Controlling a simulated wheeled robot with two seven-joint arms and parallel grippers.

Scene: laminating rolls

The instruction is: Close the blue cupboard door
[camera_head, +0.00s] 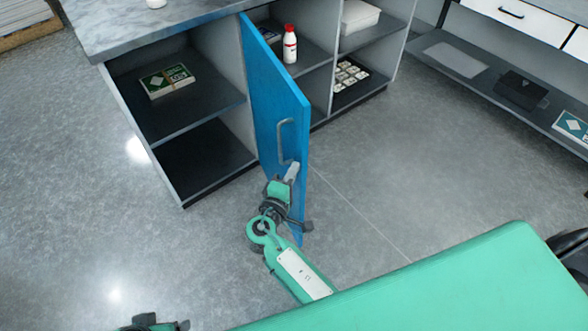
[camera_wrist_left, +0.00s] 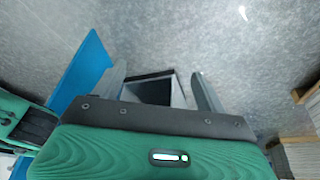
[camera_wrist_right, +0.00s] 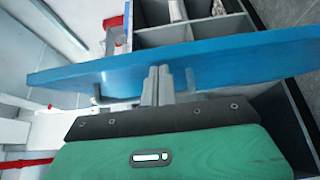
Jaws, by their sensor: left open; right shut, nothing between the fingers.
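The blue cupboard door (camera_head: 268,95) stands open, swung out from the middle of the grey cupboard (camera_head: 222,45) in the head view. Its grey bar handle (camera_head: 281,142) is on the face turned to me. My right gripper (camera_head: 292,170) is shut and empty, its tips at that face just below the handle. In the right wrist view the shut fingers (camera_wrist_right: 158,82) reach the blue panel (camera_wrist_right: 215,60); whether they touch is unclear. My left gripper (camera_wrist_left: 160,82) is open and empty; the door also shows left of it (camera_wrist_left: 82,72).
The cupboard's shelves hold a green-and-white pack (camera_head: 167,81), a red-capped white bottle (camera_head: 290,44), a white bin (camera_head: 358,16) and a tray of small items (camera_head: 349,74). A bench with white drawers (camera_head: 520,17) stands at right. The grey floor (camera_head: 400,170) between is clear.

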